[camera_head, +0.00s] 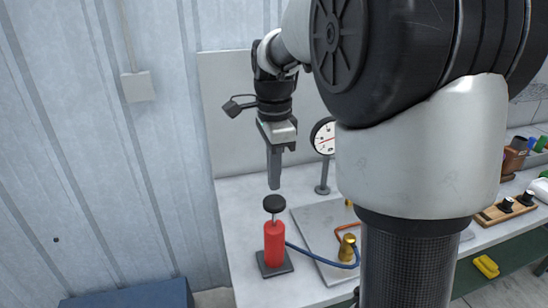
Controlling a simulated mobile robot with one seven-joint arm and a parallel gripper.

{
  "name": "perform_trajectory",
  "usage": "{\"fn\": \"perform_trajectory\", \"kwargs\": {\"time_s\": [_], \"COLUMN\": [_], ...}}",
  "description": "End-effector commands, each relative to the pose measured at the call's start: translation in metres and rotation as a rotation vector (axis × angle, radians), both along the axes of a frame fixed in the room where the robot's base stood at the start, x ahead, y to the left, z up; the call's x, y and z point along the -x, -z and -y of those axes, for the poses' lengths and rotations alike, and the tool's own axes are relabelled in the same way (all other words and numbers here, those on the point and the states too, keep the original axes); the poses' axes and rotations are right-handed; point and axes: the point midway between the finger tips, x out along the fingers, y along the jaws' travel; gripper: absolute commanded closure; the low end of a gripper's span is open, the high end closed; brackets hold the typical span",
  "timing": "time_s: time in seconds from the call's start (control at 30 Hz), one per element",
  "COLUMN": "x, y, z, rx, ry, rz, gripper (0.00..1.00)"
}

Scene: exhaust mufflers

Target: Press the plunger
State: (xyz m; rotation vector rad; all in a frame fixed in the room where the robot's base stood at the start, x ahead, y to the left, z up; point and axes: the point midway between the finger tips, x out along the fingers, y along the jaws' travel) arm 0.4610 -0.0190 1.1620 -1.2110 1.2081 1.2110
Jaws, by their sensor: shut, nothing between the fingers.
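The plunger is a round black knob (274,203) on a thin rod, standing up from a red cylinder (274,243). The cylinder stands upright on a dark square base (274,264) near the left end of the white workbench. The rod shows between knob and cylinder, so the knob is raised. My gripper (274,186) points straight down just above the knob, with its fingers shut and empty. A blue hose (310,255) runs from the cylinder toward a brass fitting (347,247).
A dial gauge (324,138) on a stand is right of my gripper. My arm hides the bench's middle. A wooden block with black knobs (506,207) is at right. A blue box (132,296) sits at lower left.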

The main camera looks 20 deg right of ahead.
Motion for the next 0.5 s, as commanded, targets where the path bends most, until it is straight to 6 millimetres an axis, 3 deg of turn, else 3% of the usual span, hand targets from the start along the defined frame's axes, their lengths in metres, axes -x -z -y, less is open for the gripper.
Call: {"fn": "perform_trajectory", "kwargs": {"time_s": [0.2,0.5], "x": [0.000,0.000], "y": [0.029,0.037], "z": [0.000,0.000], "rx": [0.000,0.000], "ry": [0.000,0.000], "rz": [-0.001,0.000], "gripper": [1.00,1.00]}}
